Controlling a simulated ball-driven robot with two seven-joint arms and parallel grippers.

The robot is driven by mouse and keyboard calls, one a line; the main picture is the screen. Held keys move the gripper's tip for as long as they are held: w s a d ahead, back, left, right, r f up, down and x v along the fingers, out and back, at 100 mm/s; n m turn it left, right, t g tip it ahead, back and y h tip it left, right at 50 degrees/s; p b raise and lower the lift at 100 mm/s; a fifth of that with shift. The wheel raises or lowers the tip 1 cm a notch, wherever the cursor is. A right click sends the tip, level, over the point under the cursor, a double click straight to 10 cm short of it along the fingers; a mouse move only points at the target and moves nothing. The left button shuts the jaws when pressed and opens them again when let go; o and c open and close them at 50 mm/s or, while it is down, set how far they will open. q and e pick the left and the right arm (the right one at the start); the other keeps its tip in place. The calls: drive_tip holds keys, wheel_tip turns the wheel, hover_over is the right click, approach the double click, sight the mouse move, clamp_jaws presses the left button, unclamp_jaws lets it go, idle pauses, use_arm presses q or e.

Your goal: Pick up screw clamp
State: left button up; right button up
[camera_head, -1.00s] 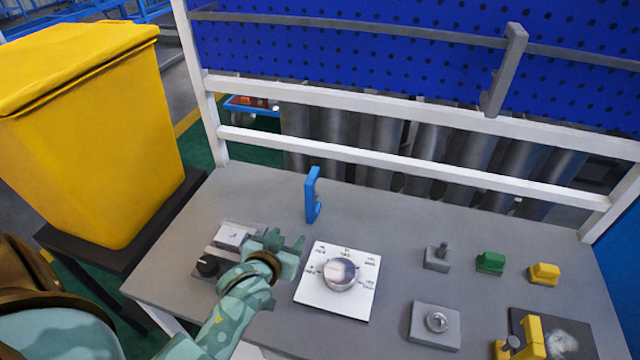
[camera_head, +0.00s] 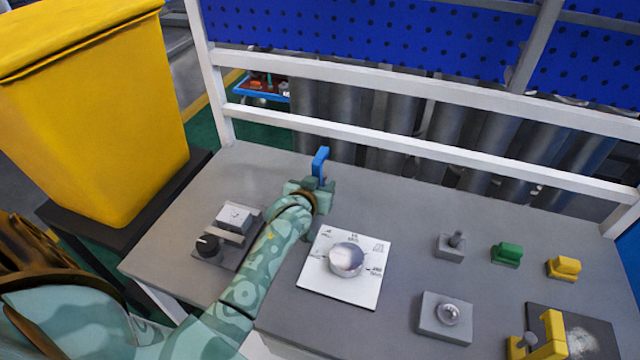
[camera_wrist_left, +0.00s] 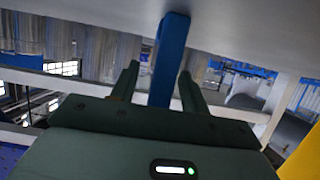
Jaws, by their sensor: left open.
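The screw clamp, which I take to be the blue upright piece (camera_head: 320,161), stands near the back edge of the grey table. Its lower part is hidden behind my left gripper (camera_head: 312,186) in the head view. In the left wrist view, the blue bar (camera_wrist_left: 168,60) rises between the two spread fingers of my left gripper (camera_wrist_left: 160,75). The fingers are open, one on each side of the bar, with gaps showing. My right gripper is in neither view.
A white dial plate (camera_head: 345,268) lies right of my left forearm. A grey block with a black knob (camera_head: 208,245) sits left of it. Green (camera_head: 507,254) and yellow (camera_head: 563,267) pieces stand at the right. A white rail (camera_head: 400,145) runs behind the table.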

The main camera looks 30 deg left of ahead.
use_arm(q)
drive_tip(key=shift+x, duration=0.85)
drive_tip(key=shift+s, duration=0.15)
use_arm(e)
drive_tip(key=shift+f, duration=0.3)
use_arm(q)
clamp_jaws()
